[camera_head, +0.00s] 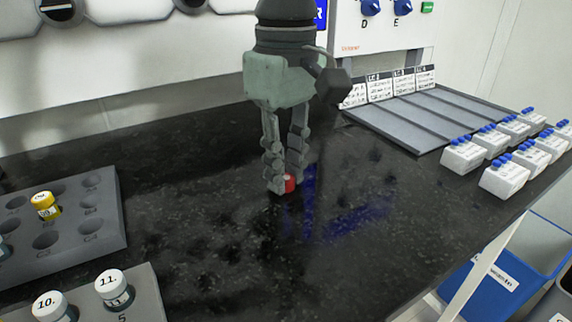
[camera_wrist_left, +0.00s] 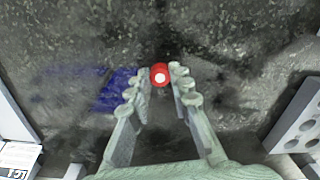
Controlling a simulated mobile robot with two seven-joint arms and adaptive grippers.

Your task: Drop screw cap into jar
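The screw cap (camera_head: 289,184) is small, short and red with a white top. It is in the middle of the black table, and in the left wrist view (camera_wrist_left: 160,74) it sits between the fingertips. My left gripper (camera_head: 284,183) points down with its fingers drawn close on either side of the cap, and appears shut on it. Whether the cap touches the table is unclear. No open jar is clearly identifiable. A yellow-capped jar (camera_head: 45,206) stands in the grey rack at left. White-capped jars 10 (camera_head: 51,308) and 11 (camera_head: 114,289) stand at the lower left. My right gripper is not in view.
The grey rack (camera_head: 105,238) at left has several empty round holes. A sloped grey tray (camera_head: 433,122) with label cards is at the back right. Several white boxes with blue tops (camera_head: 503,180) line the right edge. A blue bin (camera_head: 505,270) is below. The table middle is clear.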

